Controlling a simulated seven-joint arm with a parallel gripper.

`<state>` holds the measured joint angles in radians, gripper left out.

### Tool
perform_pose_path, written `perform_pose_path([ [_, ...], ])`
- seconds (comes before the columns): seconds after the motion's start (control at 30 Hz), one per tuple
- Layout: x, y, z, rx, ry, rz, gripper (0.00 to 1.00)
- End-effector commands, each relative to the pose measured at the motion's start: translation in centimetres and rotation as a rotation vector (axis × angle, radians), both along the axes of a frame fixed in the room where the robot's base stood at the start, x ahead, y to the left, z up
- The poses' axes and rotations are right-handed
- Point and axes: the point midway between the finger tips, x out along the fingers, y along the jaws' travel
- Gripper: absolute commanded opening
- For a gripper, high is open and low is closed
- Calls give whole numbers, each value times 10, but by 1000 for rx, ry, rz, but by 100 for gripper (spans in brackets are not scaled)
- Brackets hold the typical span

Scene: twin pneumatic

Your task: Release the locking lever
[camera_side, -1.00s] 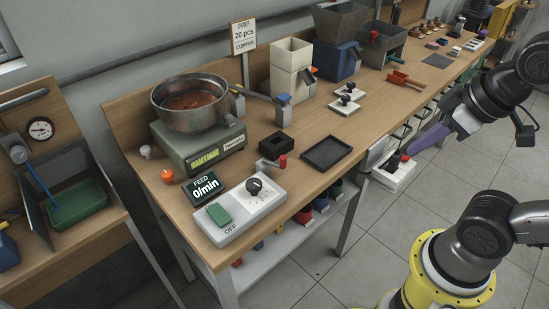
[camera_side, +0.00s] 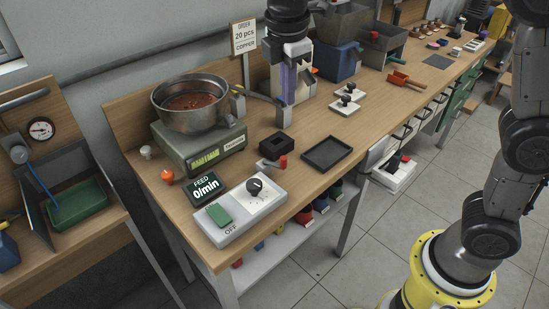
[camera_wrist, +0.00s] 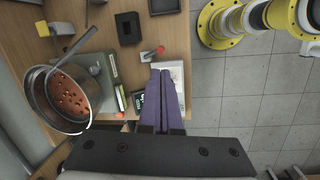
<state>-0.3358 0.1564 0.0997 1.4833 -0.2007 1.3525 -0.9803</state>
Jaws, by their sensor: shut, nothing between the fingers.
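A small lever with a red knob (camera_side: 283,161) stands on the bench beside a black square block (camera_side: 275,146); I take it for the locking lever. It also shows in the wrist view (camera_wrist: 160,49), just beyond my fingertips. My gripper (camera_side: 288,102), with purple fingers, points down above the bench and is apart from the lever. In the wrist view its fingers (camera_wrist: 163,72) are together with nothing between them. In the side view the gripper partly hides the post by the chute, and the white bins behind.
The scale (camera_side: 205,150) with a steel bowl (camera_side: 164,106) stands left of the lever. A white control box (camera_side: 240,210) is in front, and a black tray (camera_side: 327,154) to the right. Several bins stand farther back.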

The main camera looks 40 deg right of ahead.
Motion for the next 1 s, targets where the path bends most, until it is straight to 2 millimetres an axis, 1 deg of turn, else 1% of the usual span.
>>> perform_pose_path([
  [0.03, 10, 13, -13, -16, 29, 33, 0],
  [0.1, 21, 29, -29, -34, 57, 63, 0],
  [0.2, 30, 48, -51, -54, 90, 97, 0],
  [0.3, 33, 62, -71, -69, 124, 123, 0],
  [0.4, 31, 70, -85, -83, 152, 140, 0],
  [0.53, 28, 77, -90, -87, 161, 154, 0],
  [0.87, 28, 76, -90, -86, 161, 154, 0],
  [1.0, 28, 73, -101, -87, 162, 152, 0],
])
